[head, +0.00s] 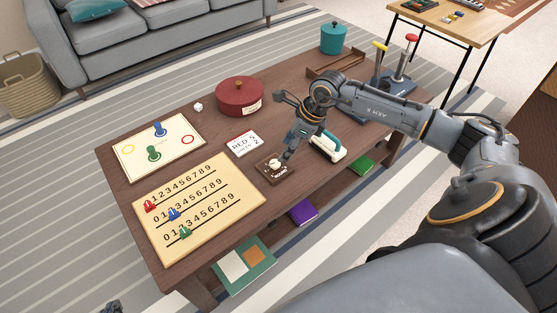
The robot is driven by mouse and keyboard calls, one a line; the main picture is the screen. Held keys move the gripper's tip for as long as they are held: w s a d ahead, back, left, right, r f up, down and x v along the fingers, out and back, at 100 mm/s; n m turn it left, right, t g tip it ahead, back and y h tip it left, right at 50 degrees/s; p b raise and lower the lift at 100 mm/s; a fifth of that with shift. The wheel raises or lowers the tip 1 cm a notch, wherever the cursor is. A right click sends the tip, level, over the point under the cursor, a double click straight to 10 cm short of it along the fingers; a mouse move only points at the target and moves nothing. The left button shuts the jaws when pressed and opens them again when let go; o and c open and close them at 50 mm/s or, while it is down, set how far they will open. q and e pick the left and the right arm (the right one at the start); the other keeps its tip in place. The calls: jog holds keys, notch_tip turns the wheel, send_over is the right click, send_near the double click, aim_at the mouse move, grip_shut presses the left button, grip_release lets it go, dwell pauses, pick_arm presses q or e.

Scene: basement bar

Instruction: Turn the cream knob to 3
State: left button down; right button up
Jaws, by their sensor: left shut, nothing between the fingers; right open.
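The cream knob (274,163) sits on a small dark brown box (279,175) on the coffee table, near its front edge. White markings show on the box below the knob, too small to read. My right gripper (288,155) is open and points down at the knob from its upper right. Its fingertips are right at the knob and partly cover it; I cannot tell whether they touch. The number the knob points to cannot be made out. My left gripper (113,307) only just shows at the bottom edge, shut and empty, away from the table.
On the brown coffee table (115,165) stand a date block (242,143), a red lidded pot (239,96), a number board (245,200) with sliders, a white board with pegs (180,135) and a green-white object (328,147). A lever box (398,80) stands far right.

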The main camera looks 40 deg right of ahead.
aim_at(275, 163)
jog(key=b+x, duration=0.1)
jog(key=x, duration=0.4)
jog(key=shift+a+f, duration=0.1)
jog(key=shift+f, duration=0.15)
pick_arm(q)
jog(key=w+d+r+t+h, duration=0.1)
jog(key=w+d+r+t, duration=0.1)
jog(key=w+r+t, duration=0.2)
jog(key=shift+w+r, duration=0.45)
jog(key=shift+r, duration=0.05)
pick_arm(e)
jog(key=shift+w+a+f, duration=0.15)
jog(key=shift+f, duration=0.25)
grip_shut()
